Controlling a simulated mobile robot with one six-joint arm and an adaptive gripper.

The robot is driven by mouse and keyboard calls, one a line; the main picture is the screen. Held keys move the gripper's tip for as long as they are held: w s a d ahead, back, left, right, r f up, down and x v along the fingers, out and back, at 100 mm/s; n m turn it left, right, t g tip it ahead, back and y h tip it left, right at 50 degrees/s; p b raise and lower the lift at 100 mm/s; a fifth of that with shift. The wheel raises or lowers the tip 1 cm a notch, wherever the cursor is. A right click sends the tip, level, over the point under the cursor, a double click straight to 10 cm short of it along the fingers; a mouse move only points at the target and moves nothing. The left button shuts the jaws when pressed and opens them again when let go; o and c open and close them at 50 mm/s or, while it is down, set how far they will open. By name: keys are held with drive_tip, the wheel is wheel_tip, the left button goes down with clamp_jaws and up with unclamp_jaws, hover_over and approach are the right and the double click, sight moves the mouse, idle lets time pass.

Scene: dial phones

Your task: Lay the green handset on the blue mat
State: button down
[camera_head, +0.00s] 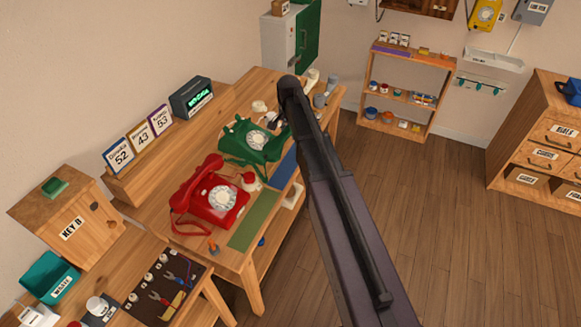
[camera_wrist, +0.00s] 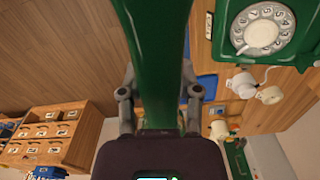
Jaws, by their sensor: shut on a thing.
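The green handset (camera_wrist: 161,45) runs down the middle of the wrist view, between the two fingers of my gripper (camera_wrist: 159,88), which is shut on it. In the head view my arm covers most of the gripper, and I cannot clearly make out the handset. The green phone (camera_head: 255,141) stands on the desk; its dial side also shows at the upper right of the wrist view (camera_wrist: 262,30). The blue mat (camera_head: 285,169) lies on the desk in front of the green phone, partly hidden by my arm. A blue patch beside the right finger in the wrist view may be the mat.
A red phone (camera_head: 212,197) with its handset stands nearer on the desk (camera_head: 165,217), beside a bare green mat (camera_head: 254,220). White cups (camera_wrist: 269,95) stand near the green phone. Open floor (camera_head: 430,230) lies to the right.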

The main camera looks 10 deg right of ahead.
drive_tip(key=s+f+n+b, duration=0.1)
drive_tip(key=s+f+b, duration=1)
drive_tip(key=s+f, duration=0.1)
drive_tip(key=shift+a+n, duration=0.3)
drive_tip(key=b, duration=0.2)
hover_over(289, 164)
drive_tip(key=s, duration=0.2)
drive_tip(key=shift+w+f, duration=0.25)
drive_tip(key=shift+f, duration=0.5)
drive_tip(key=shift+w, duration=0.1)
drive_tip(key=shift+w, duration=0.25)
drive_tip(key=shift+w+f+b, duration=0.35)
drive_tip(key=shift+f+b, duration=0.05)
drive_tip(key=shift+f, duration=0.2)
drive_tip(key=shift+f+b, duration=1.25)
drive_tip(key=shift+f, duration=0.15)
